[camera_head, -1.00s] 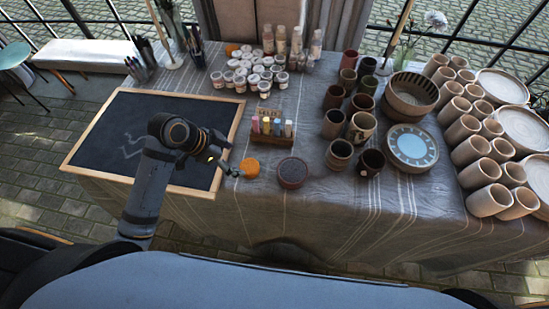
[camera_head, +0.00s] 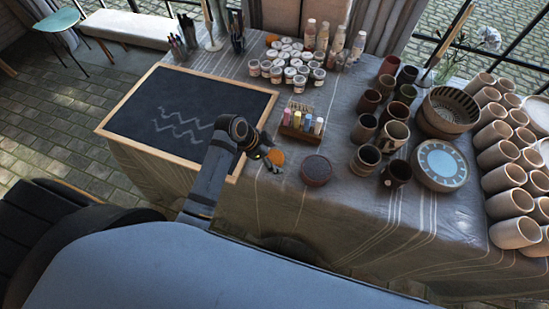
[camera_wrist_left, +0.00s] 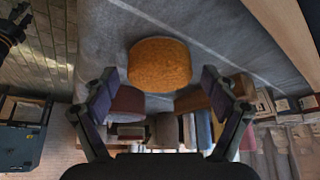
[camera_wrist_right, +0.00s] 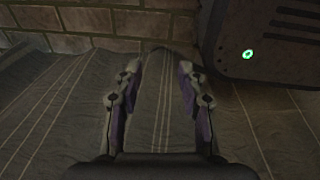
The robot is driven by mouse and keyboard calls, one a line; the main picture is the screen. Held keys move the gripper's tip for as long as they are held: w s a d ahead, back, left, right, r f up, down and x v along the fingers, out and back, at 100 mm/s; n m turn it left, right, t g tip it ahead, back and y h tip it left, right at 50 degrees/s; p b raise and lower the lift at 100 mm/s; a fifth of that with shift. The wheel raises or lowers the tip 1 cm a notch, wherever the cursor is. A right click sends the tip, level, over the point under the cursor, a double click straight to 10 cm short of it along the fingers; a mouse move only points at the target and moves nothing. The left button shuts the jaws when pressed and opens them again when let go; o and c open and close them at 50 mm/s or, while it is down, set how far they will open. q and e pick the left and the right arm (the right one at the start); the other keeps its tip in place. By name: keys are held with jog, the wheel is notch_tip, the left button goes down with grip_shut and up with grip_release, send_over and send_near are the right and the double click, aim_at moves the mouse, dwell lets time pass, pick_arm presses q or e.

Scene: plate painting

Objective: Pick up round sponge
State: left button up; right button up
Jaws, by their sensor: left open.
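The round sponge (camera_head: 277,156) is orange and lies near the table's front edge, right of the chalkboard. In the head view my left gripper (camera_head: 268,163) is at the sponge's near left side and hides part of it. In the left wrist view the sponge (camera_wrist_left: 160,62) shows whole, just beyond and between the two spread fingertips (camera_wrist_left: 158,84). The left gripper is open and holds nothing. My right gripper (camera_wrist_right: 158,68) shows only in its wrist view, open and empty in front of the hanging cloth.
A dark round dish (camera_head: 316,171) sits right of the sponge. A wooden holder of coloured chalks (camera_head: 301,122) stands behind it. The framed chalkboard (camera_head: 175,105) lies to the left. Cups (camera_head: 366,160) and a bowl (camera_head: 447,112) stand further right.

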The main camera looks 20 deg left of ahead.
pick_arm(q)
jog(key=shift+d+f, duration=0.1)
jog(key=shift+c, duration=0.2)
jog(key=c, duration=1)
pick_arm(e)
jog(key=shift+s+a, duration=0.2)
jog(key=shift+s, duration=0.25)
